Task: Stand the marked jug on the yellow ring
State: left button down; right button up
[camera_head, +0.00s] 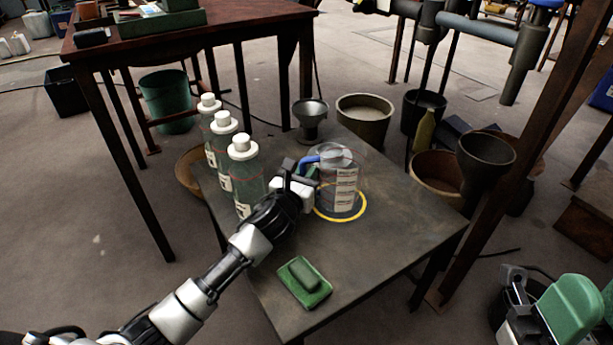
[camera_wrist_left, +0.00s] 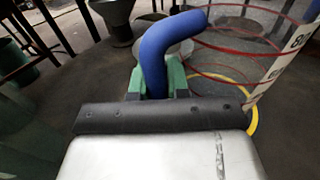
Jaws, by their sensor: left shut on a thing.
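The marked jug (camera_head: 338,182) is clear, with white printed label panels, thin red lines and a blue handle; it looks upright. The yellow ring (camera_head: 362,207) lies on the dark table, and its front and right side show around the jug's base. The base appears within the ring; I cannot tell whether it touches the table. My left gripper (camera_head: 303,174) is shut on the blue handle at the jug's left. In the left wrist view the handle (camera_wrist_left: 158,55) rises between green finger pads, and the ring (camera_wrist_left: 253,120) shows at right. My right gripper is not in view.
Several white-capped bottles (camera_head: 243,170) stand left of the jug. A dark funnel (camera_head: 311,115) stands behind it. A green sponge-like block (camera_head: 304,282) lies near the front edge. Tubs (camera_head: 437,175) stand on the floor at right. The table's right front (camera_head: 400,240) is clear.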

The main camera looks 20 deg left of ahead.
pick_arm(q)
jog(key=shift+f, duration=0.15)
jog(key=c, duration=1.1)
grip_release()
